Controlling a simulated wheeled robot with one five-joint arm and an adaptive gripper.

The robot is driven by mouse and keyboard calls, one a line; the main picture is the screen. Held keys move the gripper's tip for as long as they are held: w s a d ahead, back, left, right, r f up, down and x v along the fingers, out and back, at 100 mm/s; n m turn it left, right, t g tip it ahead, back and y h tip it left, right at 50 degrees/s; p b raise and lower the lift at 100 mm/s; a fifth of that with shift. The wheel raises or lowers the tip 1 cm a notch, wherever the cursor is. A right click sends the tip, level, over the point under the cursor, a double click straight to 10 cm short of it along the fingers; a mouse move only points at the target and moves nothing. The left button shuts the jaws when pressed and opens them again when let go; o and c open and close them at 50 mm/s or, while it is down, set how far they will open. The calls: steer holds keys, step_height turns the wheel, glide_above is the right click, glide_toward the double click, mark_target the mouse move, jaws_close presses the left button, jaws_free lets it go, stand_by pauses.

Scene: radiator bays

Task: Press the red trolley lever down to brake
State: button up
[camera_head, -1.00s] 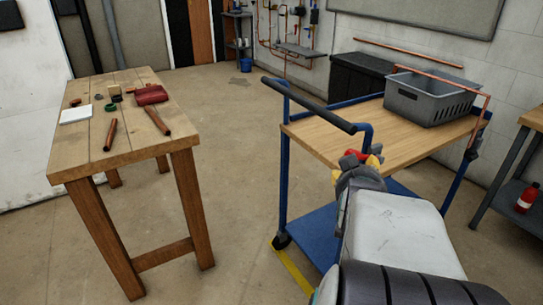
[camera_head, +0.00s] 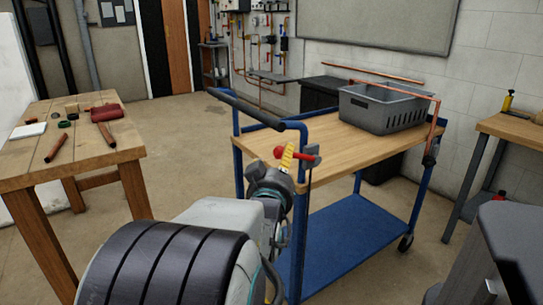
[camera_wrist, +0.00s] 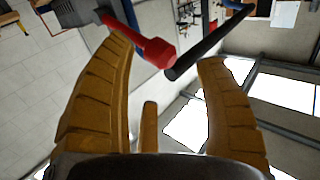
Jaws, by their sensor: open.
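The red trolley lever (camera_head: 310,157) with its round red knob (camera_head: 279,152) is at the near corner post of the blue trolley (camera_head: 350,228). In the wrist view my gripper (camera_wrist: 164,47) is open, one finger on each side. The red lever end (camera_wrist: 155,50) shows between the fingertips, nearer the left finger, with no clear grip on it. The dark push handle (camera_wrist: 205,45) runs beside it.
A grey basket (camera_head: 385,112) stands on the trolley's wooden top. A wooden table (camera_head: 85,150) with tools is at the left, with open floor between. A workbench (camera_head: 510,128) is at the right. A dark grey object (camera_head: 515,245) fills the lower right corner.

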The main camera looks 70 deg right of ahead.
mark_target(282, 153)
steer(key=shift+x, duration=3.15)
